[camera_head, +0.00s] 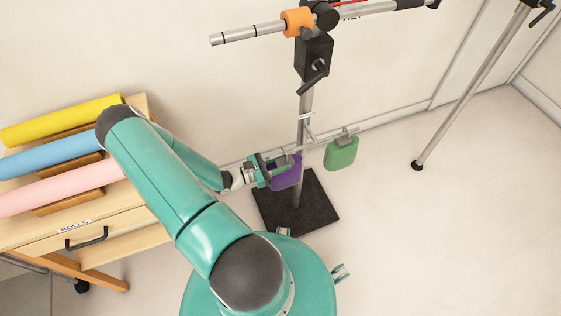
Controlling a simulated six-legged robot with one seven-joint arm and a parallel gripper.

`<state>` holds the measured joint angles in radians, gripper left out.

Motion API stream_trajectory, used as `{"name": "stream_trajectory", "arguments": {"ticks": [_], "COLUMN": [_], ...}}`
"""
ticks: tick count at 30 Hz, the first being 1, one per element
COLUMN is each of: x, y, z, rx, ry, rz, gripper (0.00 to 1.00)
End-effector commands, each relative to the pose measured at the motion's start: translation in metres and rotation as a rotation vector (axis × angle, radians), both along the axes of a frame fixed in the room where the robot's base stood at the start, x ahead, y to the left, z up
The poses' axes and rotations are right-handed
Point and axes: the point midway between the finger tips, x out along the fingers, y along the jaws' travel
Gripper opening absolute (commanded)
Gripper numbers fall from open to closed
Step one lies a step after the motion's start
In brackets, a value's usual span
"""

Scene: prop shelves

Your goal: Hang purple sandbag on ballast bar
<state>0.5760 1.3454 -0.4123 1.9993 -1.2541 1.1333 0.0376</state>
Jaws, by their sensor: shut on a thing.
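The purple sandbag (287,176) is at the stand's pole, partly hidden behind my gripper (278,170). My gripper is shut on it near its top. The ballast bar (318,142) is a thin pale bar crossing the pole low down, running up to the right. The purple sandbag is close to the bar's left part; I cannot tell whether its hook rests on the bar. A green sandbag (341,154) hangs from the bar to the right of the pole.
The stand has a dark square base (315,211) on the floor. A shelf with yellow (60,120), blue (50,156) and pink (60,189) rolls stands at left. Its drawer has a black handle (86,239). A second stand's leg (470,90) is at right. The floor at right is clear.

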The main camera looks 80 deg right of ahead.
Motion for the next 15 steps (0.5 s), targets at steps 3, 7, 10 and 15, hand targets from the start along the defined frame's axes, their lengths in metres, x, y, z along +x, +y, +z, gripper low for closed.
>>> {"name": "stream_trajectory", "arguments": {"ticks": [3,7,10,15], "x": [-0.0005,-0.0005,-0.0003,-0.0002], "y": [-0.0007,-0.0007,-0.0004,-0.0003], "z": [0.002,0.0021,0.0016,0.0009], "rx": [-0.005,-0.005,-0.004,-0.002], "ry": [0.004,0.004,0.002,0.001], "rz": [-0.001,-0.001,-0.001,0.0], "gripper": [0.0,0.42,0.58,0.58]}}
